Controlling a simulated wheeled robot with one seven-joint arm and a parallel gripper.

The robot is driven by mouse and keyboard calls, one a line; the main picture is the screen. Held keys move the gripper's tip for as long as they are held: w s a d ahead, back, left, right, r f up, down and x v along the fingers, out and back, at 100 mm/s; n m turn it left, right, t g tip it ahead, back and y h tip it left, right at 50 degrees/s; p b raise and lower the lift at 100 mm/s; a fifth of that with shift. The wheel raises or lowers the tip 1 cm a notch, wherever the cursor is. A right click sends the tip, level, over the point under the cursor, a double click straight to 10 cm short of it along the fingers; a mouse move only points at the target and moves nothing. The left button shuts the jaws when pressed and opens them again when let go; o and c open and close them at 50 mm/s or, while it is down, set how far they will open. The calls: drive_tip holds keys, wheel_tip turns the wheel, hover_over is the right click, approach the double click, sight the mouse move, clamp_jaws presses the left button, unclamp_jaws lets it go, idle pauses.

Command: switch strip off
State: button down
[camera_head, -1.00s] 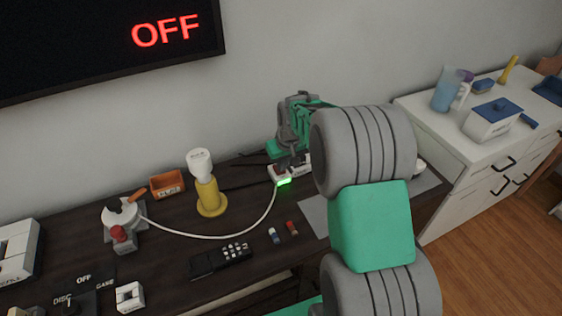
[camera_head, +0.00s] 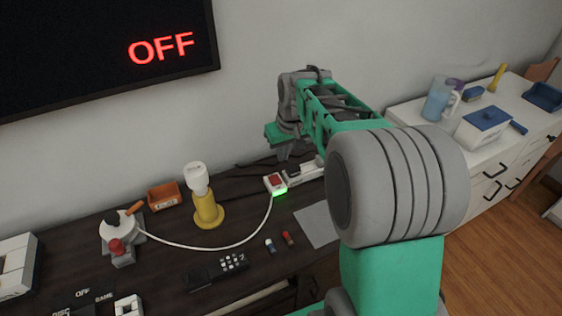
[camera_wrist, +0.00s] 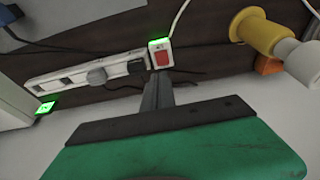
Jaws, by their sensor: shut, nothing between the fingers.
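The white power strip (camera_head: 304,172) lies at the back of the dark desk. Its near end has a red switch (camera_head: 275,181) and a lit green light (camera_head: 281,191). In the wrist view the strip (camera_wrist: 62,78) runs left from the red switch (camera_wrist: 161,58), with the green light (camera_wrist: 158,41) glowing beside it. My gripper (camera_head: 284,156) is above and behind the strip, apparently clear of the switch. In the wrist view my gripper (camera_wrist: 157,86) is shut and empty, its tips pointing just below the switch.
A yellow lamp (camera_head: 206,207) stands left of the strip, and a white cable (camera_head: 215,245) runs across the desk. A black remote (camera_head: 218,267) lies in front. An orange tray (camera_head: 164,195) stands farther left. The wall screen (camera_head: 100,50) reads OFF. A white cabinet (camera_head: 455,150) stands right.

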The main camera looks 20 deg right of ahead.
drive_tip(key=shift+r, duration=0.2)
drive_tip(key=s+a, duration=0.4)
drive_tip(key=s, duration=0.6)
drive_tip(key=s+a+f, duration=0.1)
drive_tip(key=s+a, duration=0.2)
drive_tip(key=s, duration=0.7)
drive_tip(key=shift+a+f+m, duration=0.2)
drive_tip(key=shift+a+m, duration=0.2)
drive_tip(key=shift+s, duration=0.1)
